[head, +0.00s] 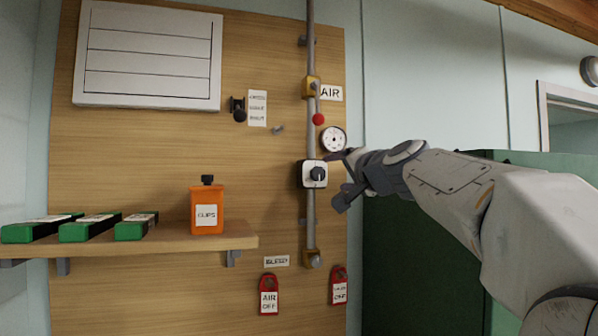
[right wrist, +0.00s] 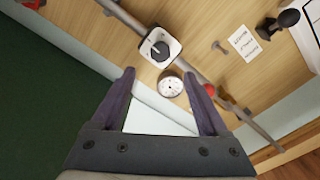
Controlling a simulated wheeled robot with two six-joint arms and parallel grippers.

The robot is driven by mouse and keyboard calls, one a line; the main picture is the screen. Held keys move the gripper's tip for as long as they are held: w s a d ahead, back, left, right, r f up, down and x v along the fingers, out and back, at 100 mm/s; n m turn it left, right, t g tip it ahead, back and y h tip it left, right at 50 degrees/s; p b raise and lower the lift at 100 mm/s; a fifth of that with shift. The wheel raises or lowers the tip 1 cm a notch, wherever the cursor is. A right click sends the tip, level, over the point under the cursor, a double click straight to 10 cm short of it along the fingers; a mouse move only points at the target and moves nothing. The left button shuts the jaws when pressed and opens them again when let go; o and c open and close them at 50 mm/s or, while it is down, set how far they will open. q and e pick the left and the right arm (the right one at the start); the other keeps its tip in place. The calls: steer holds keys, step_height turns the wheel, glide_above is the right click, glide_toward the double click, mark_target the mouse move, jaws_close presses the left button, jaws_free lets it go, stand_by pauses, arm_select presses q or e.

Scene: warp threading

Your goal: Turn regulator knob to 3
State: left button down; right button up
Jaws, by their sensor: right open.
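The regulator knob (head: 318,174) is a black knob on a white square plate, mounted on the vertical grey pipe. It also shows in the right wrist view (right wrist: 160,50), beyond the fingertips and apart from them. A round white gauge (head: 333,139) sits just above it and shows between the open fingers in the right wrist view (right wrist: 170,86). My right gripper (head: 342,178) is open and empty, just right of the knob. In the right wrist view my right gripper (right wrist: 165,78) has both fingers spread. The scale marks on the knob are too small to read. My left gripper is not in view.
The pipe (head: 311,220) carries yellow fittings, with a red button (head: 318,119) above the gauge. Red tags (head: 269,295) hang below. A shelf (head: 150,246) at left holds green boxes (head: 90,228) and an orange CLIPS bottle (head: 207,208). A green cabinet stands at right.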

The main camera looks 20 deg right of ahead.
mark_target(319, 174)
steer(key=w+p, duration=0.2)
steer(key=w, duration=0.2)
steer(key=w+p, duration=0.2)
steer(key=w, duration=0.2)
steer(key=shift+w+a+r, duration=0.1)
steer(key=shift+w+a, duration=0.1)
steer(key=shift+w, duration=0.9)
jaws_close()
steer(key=shift+f, duration=0.2)
